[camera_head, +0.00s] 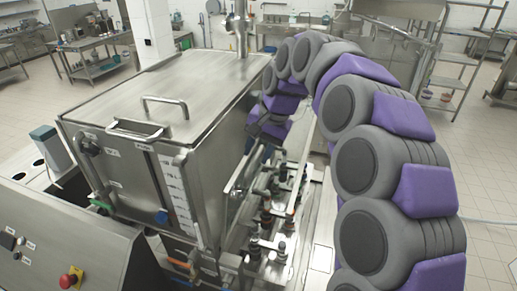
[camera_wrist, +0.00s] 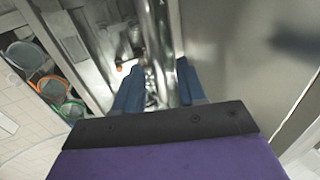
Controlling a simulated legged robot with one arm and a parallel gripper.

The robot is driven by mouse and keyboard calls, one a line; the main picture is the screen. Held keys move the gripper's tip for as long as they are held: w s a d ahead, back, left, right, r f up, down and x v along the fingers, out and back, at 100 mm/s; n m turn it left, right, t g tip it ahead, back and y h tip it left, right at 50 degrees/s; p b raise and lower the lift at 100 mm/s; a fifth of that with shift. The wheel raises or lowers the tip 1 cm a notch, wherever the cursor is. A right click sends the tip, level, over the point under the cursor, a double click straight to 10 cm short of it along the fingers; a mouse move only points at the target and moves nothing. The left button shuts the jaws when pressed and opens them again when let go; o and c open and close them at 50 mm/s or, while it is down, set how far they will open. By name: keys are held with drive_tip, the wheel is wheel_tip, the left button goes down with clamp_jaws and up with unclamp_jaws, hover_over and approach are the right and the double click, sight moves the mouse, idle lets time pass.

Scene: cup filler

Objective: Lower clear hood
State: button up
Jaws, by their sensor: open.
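I cannot make out a clear hood with certainty in either view. In the head view, the steel machine housing (camera_head: 165,90) has a closed flat top with a bar handle (camera_head: 165,106). My purple and grey arm arches over on the right and comes down behind the housing's right side. In the wrist view, my gripper (camera_wrist: 158,88) is open, with its two blue fingers apart. Shiny metal tubing (camera_wrist: 152,45) shows between and beyond the fingers. I cannot tell whether they touch it. Nothing is visibly held.
A row of valves and fittings (camera_head: 272,215) runs along the machine's right side. A control panel (camera_head: 55,245) with a red button (camera_head: 71,278) is at front left. In the wrist view, a smooth metal panel (camera_wrist: 235,60) is close on the right, and rimmed bins (camera_wrist: 50,90) are at left.

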drive_tip(key=shift+c, duration=0.4)
clamp_jaws()
